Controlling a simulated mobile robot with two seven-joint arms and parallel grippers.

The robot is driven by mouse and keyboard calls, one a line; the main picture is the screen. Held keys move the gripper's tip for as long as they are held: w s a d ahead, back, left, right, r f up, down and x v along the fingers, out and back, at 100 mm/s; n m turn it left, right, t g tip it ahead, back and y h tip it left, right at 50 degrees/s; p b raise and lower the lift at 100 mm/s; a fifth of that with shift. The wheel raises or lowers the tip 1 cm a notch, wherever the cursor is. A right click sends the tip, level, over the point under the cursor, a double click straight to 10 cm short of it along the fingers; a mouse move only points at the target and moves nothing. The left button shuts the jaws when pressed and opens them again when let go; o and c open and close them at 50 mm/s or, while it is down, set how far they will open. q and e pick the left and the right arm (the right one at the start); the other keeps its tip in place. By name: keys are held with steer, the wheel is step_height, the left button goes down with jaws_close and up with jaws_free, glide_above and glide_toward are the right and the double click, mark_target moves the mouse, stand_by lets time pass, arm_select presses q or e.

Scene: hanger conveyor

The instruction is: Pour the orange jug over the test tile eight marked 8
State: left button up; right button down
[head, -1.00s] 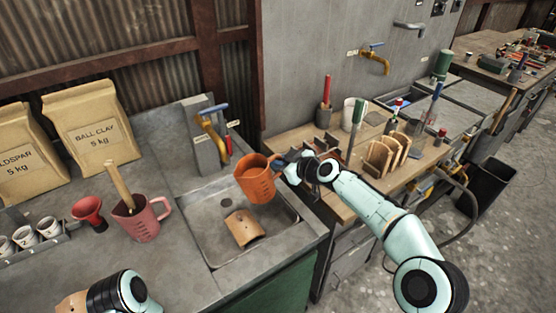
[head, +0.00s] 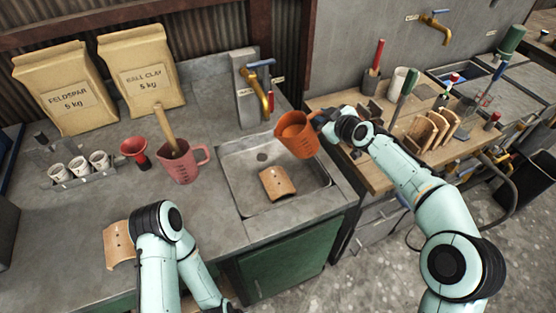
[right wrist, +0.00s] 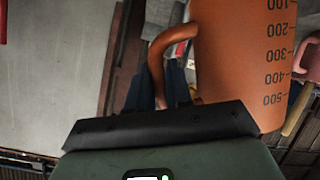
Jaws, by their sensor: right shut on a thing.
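The orange jug (head: 298,138) is held above the right part of the sink, tilted slightly with its mouth to the left. My right gripper (head: 322,123) is shut on its handle (right wrist: 158,62), at the jug's right side. Its measuring marks show in the right wrist view. A curved terracotta tile (head: 278,184) lies in the sink, below and left of the jug. A similar tile (head: 118,244) lies on the counter beside my left arm, partly hidden by it. I cannot read an 8 on either tile. No stream from the jug shows. My left gripper is not in view.
The sink basin (head: 240,189) has a brass tap (head: 262,92) behind it. A pink jug (head: 182,166), a red funnel (head: 135,152) and small cups (head: 78,166) stand left. A wooden bench (head: 375,178) with tools and a tile rack lies right.

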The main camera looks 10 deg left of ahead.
steer(key=shift+r, duration=0.35)
steer(key=shift+r+n+t, duration=0.3)
steer(key=shift+r+n, duration=0.05)
steer(key=shift+n, duration=0.15)
steer(key=shift+a+r+h, duration=0.1)
steer(key=shift+a+h, duration=0.05)
steer(key=shift+h, duration=0.15)
steer(key=shift+s+r+n+p, duration=0.1)
steer(key=shift+r+n+p, duration=0.2)
steer(key=shift+n, duration=0.1)
steer(key=shift+a, duration=0.1)
steer(key=shift+s+a+r+n+t+h, duration=0.1)
steer(key=shift+a+r+n+t+h, duration=0.1)
steer(key=shift+n+t+h, duration=0.15)
stand_by(0.3)
steer(key=shift+d, duration=0.1)
